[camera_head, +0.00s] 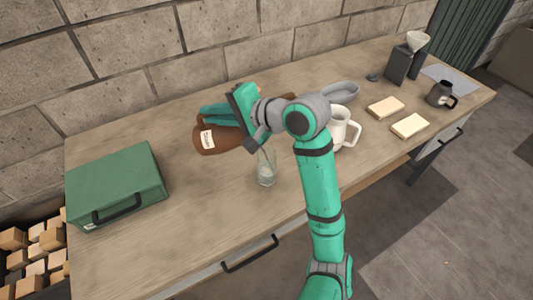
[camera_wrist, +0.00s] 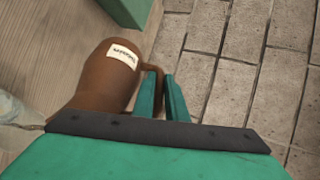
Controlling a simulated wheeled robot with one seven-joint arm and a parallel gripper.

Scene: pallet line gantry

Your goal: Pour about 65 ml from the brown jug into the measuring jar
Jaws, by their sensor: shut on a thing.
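The brown jug (camera_head: 220,143) has a pale label and lies tipped well over, its base to the left and its mouth end to the right. My gripper (camera_head: 212,112) is shut on the jug's handle; in the wrist view my fingers (camera_wrist: 164,97) close around the handle of the brown jug (camera_wrist: 103,82). The clear measuring jar (camera_head: 266,172) stands upright on the bench, below and right of the jug. Its lower part looks pale and cloudy; I cannot read a level. My wrist hides the jug's mouth, so I cannot tell whether liquid is flowing.
A green case (camera_head: 115,185) stands at the left of the bench (camera_head: 205,215). A white mug (camera_head: 342,130) is right of the jar, behind my arm. A grey bowl (camera_head: 341,92), two pale blocks (camera_head: 386,107) and a dark pitcher (camera_head: 440,95) lie farther right. The front-left bench is clear.

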